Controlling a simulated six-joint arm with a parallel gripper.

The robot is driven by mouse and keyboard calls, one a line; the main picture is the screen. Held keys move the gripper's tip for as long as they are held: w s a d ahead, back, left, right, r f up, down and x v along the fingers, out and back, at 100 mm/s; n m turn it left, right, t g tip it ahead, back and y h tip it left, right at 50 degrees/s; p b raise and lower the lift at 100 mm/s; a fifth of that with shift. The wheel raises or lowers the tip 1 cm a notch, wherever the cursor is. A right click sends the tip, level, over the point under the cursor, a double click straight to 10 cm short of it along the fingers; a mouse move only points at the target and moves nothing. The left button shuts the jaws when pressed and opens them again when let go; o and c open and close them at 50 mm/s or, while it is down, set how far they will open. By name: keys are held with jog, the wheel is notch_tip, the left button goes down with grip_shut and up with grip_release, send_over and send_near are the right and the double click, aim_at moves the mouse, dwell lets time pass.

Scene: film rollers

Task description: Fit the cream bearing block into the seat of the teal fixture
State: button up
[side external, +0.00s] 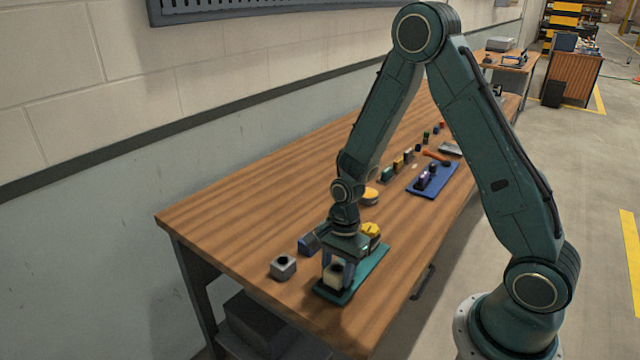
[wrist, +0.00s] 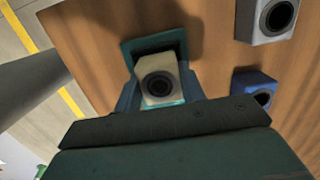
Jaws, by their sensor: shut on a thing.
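The cream bearing block (side external: 335,274) is between the fingers of my gripper (side external: 338,262), which is shut on it. In the wrist view the cream block (wrist: 156,82) shows its dark round bore and sits slightly turned relative to the fixture. The teal fixture (side external: 367,267) lies on the table under my gripper. Its end plate (wrist: 155,42) shows just beyond the block in the wrist view. The block is over the near end of the fixture, at or just above the seat. I cannot tell whether it is seated.
A grey block (side external: 283,267) with a round bore stands left of the fixture. A blue block (side external: 308,245) is close behind it, near my gripper. A yellow part (side external: 371,231) stands by the fixture's far end. A blue plate (side external: 433,181) and several small parts lie further back.

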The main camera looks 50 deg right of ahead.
jog(key=shift+s+f, duration=0.15)
jog(key=shift+f, duration=0.55)
jog(key=o, duration=1.2)
jog(key=c, duration=0.3)
jog(key=shift+o, duration=0.7)
jog(key=shift+r, duration=0.35)
jog(key=shift+o, duration=1)
jog(key=shift+r, duration=3.25)
